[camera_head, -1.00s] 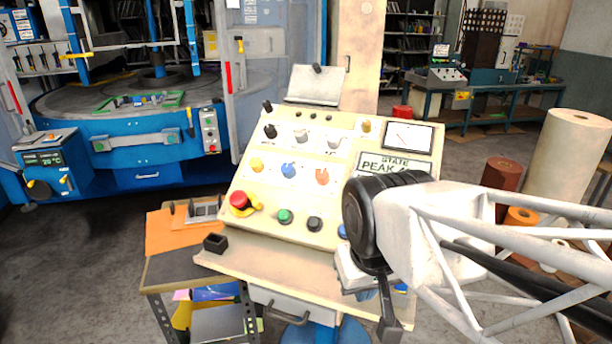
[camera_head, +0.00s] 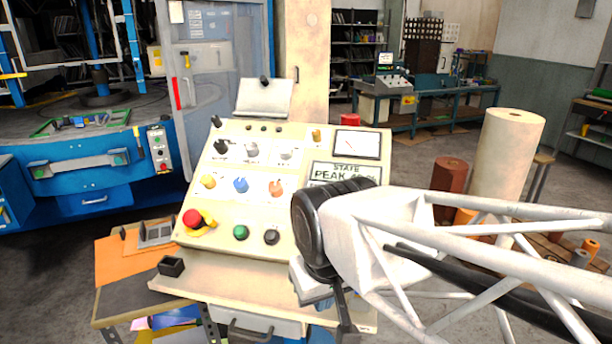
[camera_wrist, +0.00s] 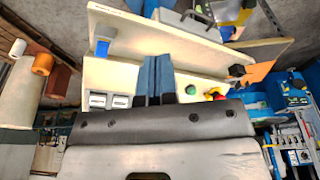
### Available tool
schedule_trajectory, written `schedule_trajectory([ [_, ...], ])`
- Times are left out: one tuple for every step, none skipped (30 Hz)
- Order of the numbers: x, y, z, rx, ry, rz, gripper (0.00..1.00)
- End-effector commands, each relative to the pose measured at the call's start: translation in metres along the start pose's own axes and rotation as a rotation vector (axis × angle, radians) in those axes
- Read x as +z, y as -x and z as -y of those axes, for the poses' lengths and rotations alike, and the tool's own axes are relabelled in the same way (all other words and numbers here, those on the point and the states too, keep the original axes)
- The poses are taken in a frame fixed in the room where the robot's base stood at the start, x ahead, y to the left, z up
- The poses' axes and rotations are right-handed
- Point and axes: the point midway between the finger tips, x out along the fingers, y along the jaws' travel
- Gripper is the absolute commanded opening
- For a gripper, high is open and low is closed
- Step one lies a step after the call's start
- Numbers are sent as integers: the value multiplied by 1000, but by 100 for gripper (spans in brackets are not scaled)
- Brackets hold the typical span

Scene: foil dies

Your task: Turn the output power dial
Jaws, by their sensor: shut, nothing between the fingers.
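The sloped cream control panel (camera_head: 215,262) carries several knobs. A black knob (camera_head: 221,147) and two grey knobs sit in the upper row; yellow (camera_head: 208,181), blue (camera_head: 240,185) and orange (camera_head: 276,188) knobs sit below. Their labels are too small to read, so I cannot tell which is the output power dial. My arm covers the panel's lower right in the head view. My gripper (camera_wrist: 157,64) shows dark blue fingers, shut and empty, over the panel in the wrist view. I cannot tell whether they touch it.
A red emergency button (camera_head: 193,217), a green button (camera_head: 241,232) and a black button (camera_head: 271,237) line the panel's lower part. A small black box (camera_head: 171,266) sits on the front ledge.

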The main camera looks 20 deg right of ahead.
Motion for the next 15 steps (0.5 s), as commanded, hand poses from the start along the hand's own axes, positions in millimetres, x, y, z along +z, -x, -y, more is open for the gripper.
schedule_trajectory([
  [0,0,0,0,0,0,0],
  [0,0,0,0,0,0,0],
  [0,0,0,0,0,0,0],
  [0,0,0,0,0,0,0],
  [0,0,0,0,0,0,0],
  [0,0,0,0,0,0,0],
  [0,0,0,0,0,0,0],
  [0,0,0,0,0,0,0],
  [0,0,0,0,0,0,0],
  [0,0,0,0,0,0,0],
  [0,0,0,0,0,0,0],
  [0,0,0,0,0,0,0],
  [0,0,0,0,0,0,0],
  [0,0,0,0,0,0,0],
  [0,0,0,0,0,0,3],
])
